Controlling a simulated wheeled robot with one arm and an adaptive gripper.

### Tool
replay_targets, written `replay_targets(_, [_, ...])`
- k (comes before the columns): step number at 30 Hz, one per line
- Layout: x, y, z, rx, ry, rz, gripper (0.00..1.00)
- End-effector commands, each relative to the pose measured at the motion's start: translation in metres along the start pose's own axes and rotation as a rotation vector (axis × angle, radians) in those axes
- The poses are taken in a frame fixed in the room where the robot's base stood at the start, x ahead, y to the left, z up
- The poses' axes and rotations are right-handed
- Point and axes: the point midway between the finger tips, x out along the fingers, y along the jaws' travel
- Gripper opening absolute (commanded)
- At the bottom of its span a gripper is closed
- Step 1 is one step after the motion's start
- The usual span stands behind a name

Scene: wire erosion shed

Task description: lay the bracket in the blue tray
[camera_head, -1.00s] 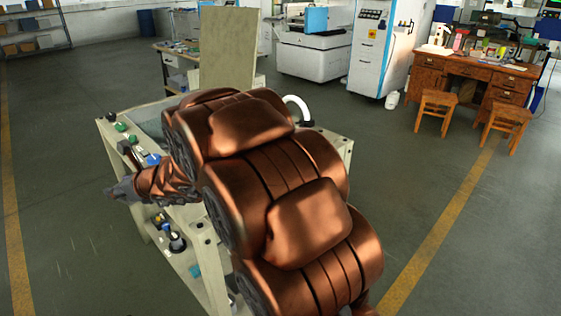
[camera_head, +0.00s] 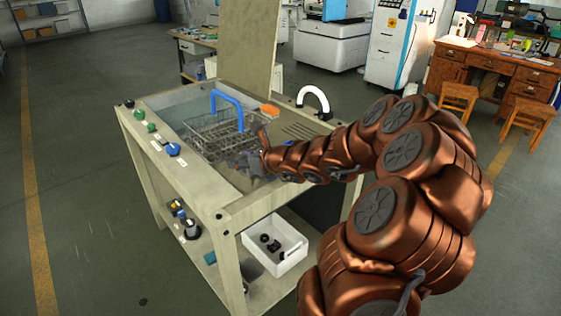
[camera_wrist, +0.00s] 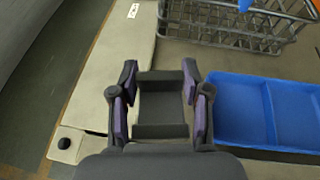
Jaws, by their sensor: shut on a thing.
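My gripper (camera_wrist: 160,105) is shut on the bracket (camera_wrist: 160,102), a grey channel-shaped piece between the two fingers in the wrist view. The blue tray (camera_wrist: 245,112), with a divider across it, lies to the right of the gripper and bracket in that view. The bracket is beside the tray in the picture, not over it; its height above the bench is hard to tell. In the head view my gripper (camera_head: 254,160) is at the front of the wash bench, by the wire basket.
The wire basket (camera_head: 212,140) with a blue handle (camera_head: 226,97) stands in the bench's basin, just behind the gripper. An orange block (camera_head: 270,110) and a white curved pipe (camera_head: 314,97) are farther back. A white bin (camera_head: 284,262) with dark parts sits on the lower shelf.

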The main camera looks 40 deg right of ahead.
Motion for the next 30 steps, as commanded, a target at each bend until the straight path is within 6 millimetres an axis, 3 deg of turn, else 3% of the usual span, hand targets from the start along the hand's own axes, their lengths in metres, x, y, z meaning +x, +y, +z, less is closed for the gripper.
replay_targets(3, [-0.026,-0.034,-0.013,0.017,-0.003,-0.038,0.0])
replay_targets(9, [-0.068,-0.08,-0.036,0.04,-0.001,-0.095,0.0])
replay_targets(16, [-0.103,-0.11,-0.054,0.059,-0.002,-0.14,0.0])
replay_targets(22, [-0.106,-0.12,-0.057,0.063,-0.001,-0.149,0.0])
replay_targets(30, [-0.076,-0.143,-0.049,0.063,0.0,-0.148,0.0])
